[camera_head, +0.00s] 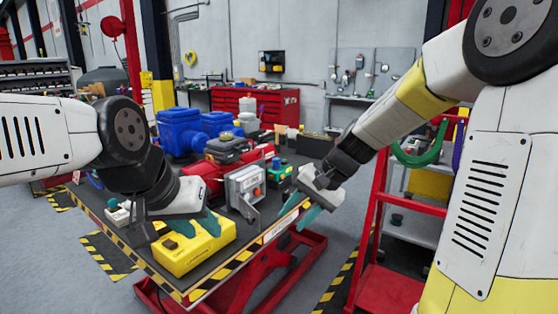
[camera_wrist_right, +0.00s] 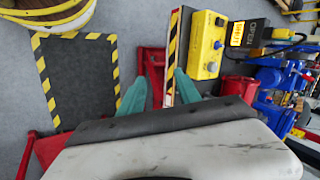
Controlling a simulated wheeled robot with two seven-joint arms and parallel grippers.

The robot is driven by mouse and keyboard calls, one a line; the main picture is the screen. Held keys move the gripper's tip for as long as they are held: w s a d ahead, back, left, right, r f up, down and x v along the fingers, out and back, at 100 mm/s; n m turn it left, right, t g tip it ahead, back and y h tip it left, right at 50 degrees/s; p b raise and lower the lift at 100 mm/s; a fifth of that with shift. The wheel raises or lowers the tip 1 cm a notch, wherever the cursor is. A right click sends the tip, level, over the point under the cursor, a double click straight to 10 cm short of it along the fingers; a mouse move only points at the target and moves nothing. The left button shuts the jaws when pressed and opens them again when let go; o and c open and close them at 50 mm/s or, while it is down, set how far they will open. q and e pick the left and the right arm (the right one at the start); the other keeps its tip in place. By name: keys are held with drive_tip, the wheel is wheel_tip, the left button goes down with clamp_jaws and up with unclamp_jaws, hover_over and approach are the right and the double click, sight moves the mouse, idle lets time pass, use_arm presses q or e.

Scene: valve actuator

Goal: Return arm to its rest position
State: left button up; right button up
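My right arm comes in from the right in the head view. Its gripper (camera_head: 298,214) hangs in the air just off the table's striped right edge, with teal fingers pointing down. In the right wrist view the two teal fingers of that gripper (camera_wrist_right: 158,90) are spread apart with nothing between them; floor and a red frame show beyond. My left arm comes in from the left. Its gripper (camera_head: 206,222) is over or beside the yellow control box (camera_head: 185,252) at the table's front.
The table, with a striped edge (camera_head: 236,266), carries a blue valve actuator (camera_head: 181,131), red parts and a grey box (camera_head: 245,186). A red stand (camera_head: 375,285) is at the right. The wrist view shows a striped floor mat (camera_wrist_right: 78,82) and a barrel-like object (camera_wrist_right: 45,15).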

drive_tip(key=s+d+r+n+t+h, duration=0.2)
drive_tip(key=s+d+r, duration=0.2)
drive_tip(key=s, duration=0.4)
drive_tip(key=s+d+r+n+t+h, duration=0.2)
drive_tip(key=s+d+r, duration=0.2)
drive_tip(key=s+d, duration=0.2)
drive_tip(key=s, duration=0.2)
drive_tip(key=shift+s+d, duration=0.15)
drive_tip(key=shift+s, duration=0.2)
drive_tip(key=shift+r, duration=0.1)
idle(2.5)
